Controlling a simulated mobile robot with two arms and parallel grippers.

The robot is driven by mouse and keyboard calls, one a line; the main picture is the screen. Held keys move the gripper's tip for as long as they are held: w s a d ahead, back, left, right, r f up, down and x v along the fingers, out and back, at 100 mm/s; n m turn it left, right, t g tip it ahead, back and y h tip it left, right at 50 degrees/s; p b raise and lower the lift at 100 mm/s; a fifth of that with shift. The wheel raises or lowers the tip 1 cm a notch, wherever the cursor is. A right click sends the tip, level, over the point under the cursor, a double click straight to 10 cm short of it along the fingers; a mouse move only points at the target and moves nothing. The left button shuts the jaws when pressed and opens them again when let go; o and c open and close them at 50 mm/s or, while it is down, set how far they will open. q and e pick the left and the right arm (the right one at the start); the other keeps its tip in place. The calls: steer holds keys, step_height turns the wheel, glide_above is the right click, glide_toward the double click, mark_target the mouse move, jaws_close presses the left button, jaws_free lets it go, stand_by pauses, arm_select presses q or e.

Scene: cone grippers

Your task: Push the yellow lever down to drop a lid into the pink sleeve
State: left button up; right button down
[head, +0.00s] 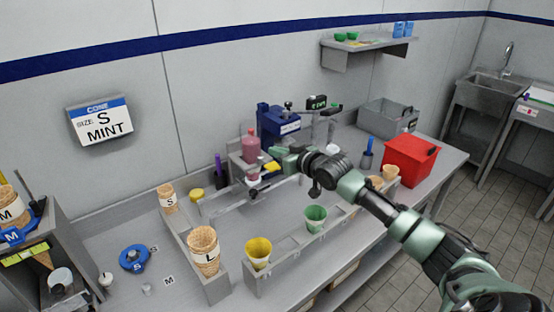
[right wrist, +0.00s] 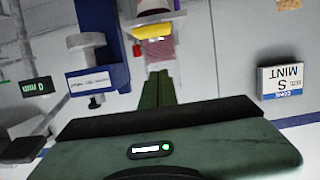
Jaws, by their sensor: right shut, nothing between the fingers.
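The yellow lever (head: 271,166) sticks out of a dispenser on the counter, and it also shows in the upside-down right wrist view (right wrist: 150,32). A pink cylinder (head: 251,145), which looks like the pink sleeve, stands above the lever on the dispenser; it shows in the right wrist view too (right wrist: 158,50). A smaller pinkish part sits below the lever; I cannot make it out well. My right gripper (head: 279,151) is shut and empty, its tips close to the lever and slightly above it. I cannot tell whether they touch. My left gripper is not in view.
A blue machine (head: 280,120) with a small display stands behind the dispenser. A yellow cup (head: 258,253) and a green cup (head: 315,217) sit in a front rack. Cones stand at left; a red bin (head: 410,157) is at right. A wall sign (head: 100,121) reads size S, mint.

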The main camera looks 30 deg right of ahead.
mark_target(268, 163)
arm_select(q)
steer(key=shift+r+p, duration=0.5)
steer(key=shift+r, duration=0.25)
arm_select(e)
step_height(268, 163, down, 4)
steer(key=shift+s+f, duration=0.1)
